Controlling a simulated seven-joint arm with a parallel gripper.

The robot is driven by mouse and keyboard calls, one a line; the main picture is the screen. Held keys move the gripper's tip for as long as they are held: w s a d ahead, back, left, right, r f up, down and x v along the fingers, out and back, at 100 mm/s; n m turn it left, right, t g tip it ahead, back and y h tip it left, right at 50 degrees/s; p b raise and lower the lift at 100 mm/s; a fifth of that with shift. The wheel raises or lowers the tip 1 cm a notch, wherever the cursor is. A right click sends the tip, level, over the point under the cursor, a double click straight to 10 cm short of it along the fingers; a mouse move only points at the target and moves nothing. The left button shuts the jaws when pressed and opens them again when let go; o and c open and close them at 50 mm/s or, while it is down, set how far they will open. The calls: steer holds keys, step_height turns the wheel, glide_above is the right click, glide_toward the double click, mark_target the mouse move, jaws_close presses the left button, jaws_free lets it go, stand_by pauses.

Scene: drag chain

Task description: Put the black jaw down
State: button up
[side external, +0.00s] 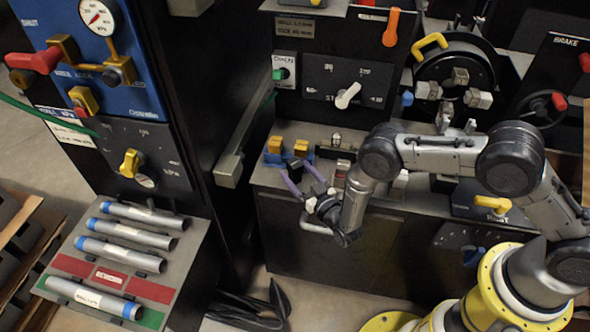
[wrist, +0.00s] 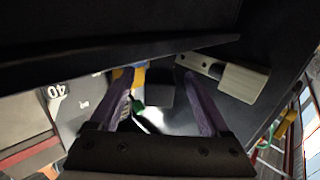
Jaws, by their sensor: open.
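My gripper (side external: 297,168) is open, with two purple fingers spread apart at the bench's front edge. The fingers point toward two yellow-topped blocks (side external: 275,145) in a blue holder. In the wrist view my gripper (wrist: 157,76) shows its fingers on both sides of a dark, square-faced block (wrist: 160,88). This may be the black jaw, but I cannot be sure. I cannot tell whether the fingers touch it.
A chuck (side external: 455,75) with pale jaws is on the machine at the upper right. Small metal parts (side external: 343,165) sit on the bench right of the holder. A rack of tubes (side external: 130,238) stands at the lower left. A grey handle (side external: 235,160) juts out left of the bench.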

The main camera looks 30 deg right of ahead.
jaws_close()
steer(key=shift+r, duration=0.1)
stand_by(0.5)
